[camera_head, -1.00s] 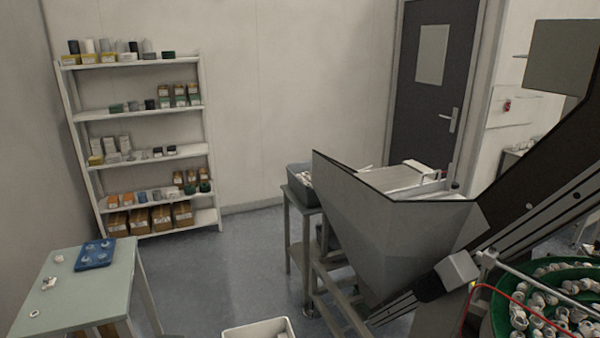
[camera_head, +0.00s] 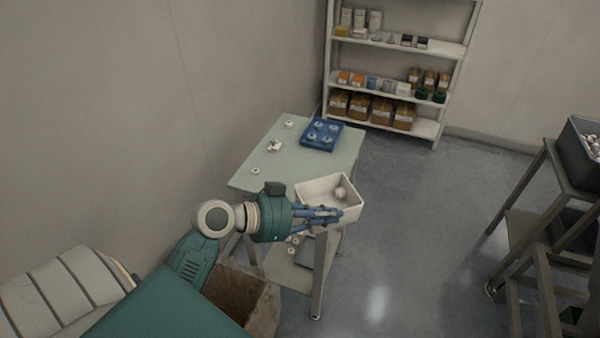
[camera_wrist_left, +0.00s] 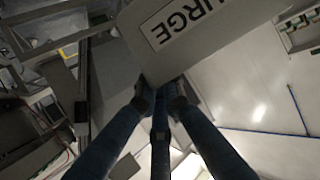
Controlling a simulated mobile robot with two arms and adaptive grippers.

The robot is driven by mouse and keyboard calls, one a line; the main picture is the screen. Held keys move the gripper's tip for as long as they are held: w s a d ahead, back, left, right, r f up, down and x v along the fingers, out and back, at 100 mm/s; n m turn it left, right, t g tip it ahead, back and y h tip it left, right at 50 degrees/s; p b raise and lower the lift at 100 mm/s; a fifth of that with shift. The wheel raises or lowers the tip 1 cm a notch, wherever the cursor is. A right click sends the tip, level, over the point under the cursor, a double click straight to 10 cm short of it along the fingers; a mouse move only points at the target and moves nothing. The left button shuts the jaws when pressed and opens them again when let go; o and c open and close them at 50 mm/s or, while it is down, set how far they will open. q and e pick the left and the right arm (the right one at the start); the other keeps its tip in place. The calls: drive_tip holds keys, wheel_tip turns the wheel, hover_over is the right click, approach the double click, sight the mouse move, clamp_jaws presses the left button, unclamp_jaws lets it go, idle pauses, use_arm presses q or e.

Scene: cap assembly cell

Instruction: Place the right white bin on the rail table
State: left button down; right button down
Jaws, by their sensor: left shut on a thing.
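My left gripper (camera_head: 334,213) is shut on a white bin (camera_head: 352,214) and holds it in the air at the near right edge of a pale green table (camera_head: 262,165). The bin is open at the top, with a round whitish piece inside. In the left wrist view the fingers (camera_wrist_left: 160,92) meet at the wall of the bin (camera_wrist_left: 228,42), which carries a label ending in "URGE". I cannot tell whether the bin touches the table. My right gripper is not in view, and no table is clearly marked as the rail table.
A blue tray (camera_head: 331,128) with white parts and several loose white pieces are on the green table. A brown box (camera_head: 243,300) stands below my left arm. A shelf (camera_head: 395,128) stands behind. A metal stand (camera_head: 576,178) with a grey bin is at right. Open floor lies between.

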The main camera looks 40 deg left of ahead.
use_arm(q)
drive_tip(key=w+a+r+n+t+y+p, duration=0.1)
drive_tip(key=w+a+r+n+y, duration=0.5)
drive_tip(key=w, duration=0.3)
drive_tip(key=w+a+r+n+t+y+p, duration=0.1)
drive_tip(key=w+a+r+n+y+p, duration=0.1)
drive_tip(key=w+a+r+n+y, duration=0.4)
drive_tip(key=shift+w+a+f+m+h+p, duration=0.15)
drive_tip(key=shift+w+f+m+h+p, duration=0.2)
drive_tip(key=shift+f, duration=2.7)
drive_tip(key=shift+w+a+f+m+h+p, duration=0.15)
drive_tip(key=shift+w+f+m, duration=0.25)
drive_tip(key=shift+f, duration=2.7)
drive_tip(key=shift+w+a+f+m+h+p, duration=0.2)
drive_tip(key=shift+f+m, duration=0.25)
drive_tip(key=shift+f, duration=2.6)
drive_tip(key=c, duration=1.9)
unclamp_jaws()
drive_tip(key=shift+d, duration=0.1)
